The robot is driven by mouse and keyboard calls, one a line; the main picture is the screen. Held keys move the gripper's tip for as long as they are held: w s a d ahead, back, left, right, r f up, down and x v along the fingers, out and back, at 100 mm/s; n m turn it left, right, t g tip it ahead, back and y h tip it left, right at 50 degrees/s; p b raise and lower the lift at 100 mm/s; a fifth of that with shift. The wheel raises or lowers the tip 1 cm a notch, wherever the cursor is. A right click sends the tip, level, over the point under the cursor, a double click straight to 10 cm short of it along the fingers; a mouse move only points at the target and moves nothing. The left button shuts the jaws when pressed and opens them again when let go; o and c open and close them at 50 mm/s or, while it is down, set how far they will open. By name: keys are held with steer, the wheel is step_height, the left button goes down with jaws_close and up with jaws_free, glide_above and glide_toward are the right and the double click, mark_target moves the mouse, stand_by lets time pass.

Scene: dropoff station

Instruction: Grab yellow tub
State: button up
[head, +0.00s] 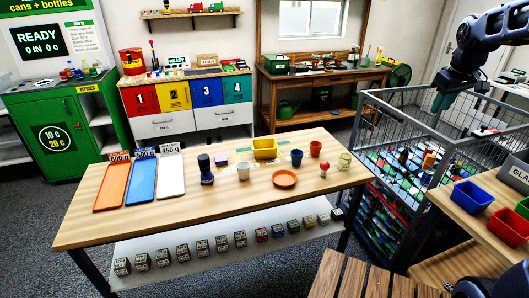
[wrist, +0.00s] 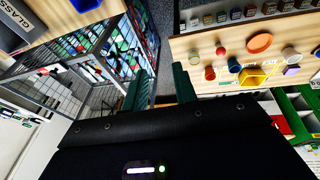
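The yellow tub (head: 265,148) is a small open-topped container standing near the back edge of the wooden table (head: 240,220), around the middle. It also shows in the wrist view (wrist: 252,76), right of my fingers. My gripper (head: 443,101) is high at the right in the head view, above the wire cage and well away from the tub. In the wrist view the two green fingers of my gripper (wrist: 162,88) stand apart with nothing between them, only floor and cage beyond.
Around the tub stand a white cup (head: 243,171), a blue cup (head: 296,158), a terracotta pot (head: 315,149) and an orange saucer (head: 285,179). Coloured trays (head: 141,181) lie at the table's left.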

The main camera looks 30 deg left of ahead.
steer(key=w+a+f+n, duration=0.1)
steer(key=w+a+n, duration=0.1)
steer(key=w+a, duration=0.35)
steer(key=w+a+f+n, duration=0.2)
steer(key=w+a, duration=0.1)
steer(key=a, duration=0.5)
steer(key=n+g, duration=0.3)
steer(key=n, duration=1)
glide_above(268, 151)
step_height(268, 151, down, 27)
steer(key=f, duration=0.5)
steer(key=shift+s+d, duration=0.25)
steer(key=shift+w+a+f, duration=0.15)
steer(key=shift+w+f, duration=0.05)
steer(key=shift+f, duration=1.1)
steer(key=shift+w+a+f, duration=0.15)
steer(key=shift+f, duration=1.15)
jaws_close()
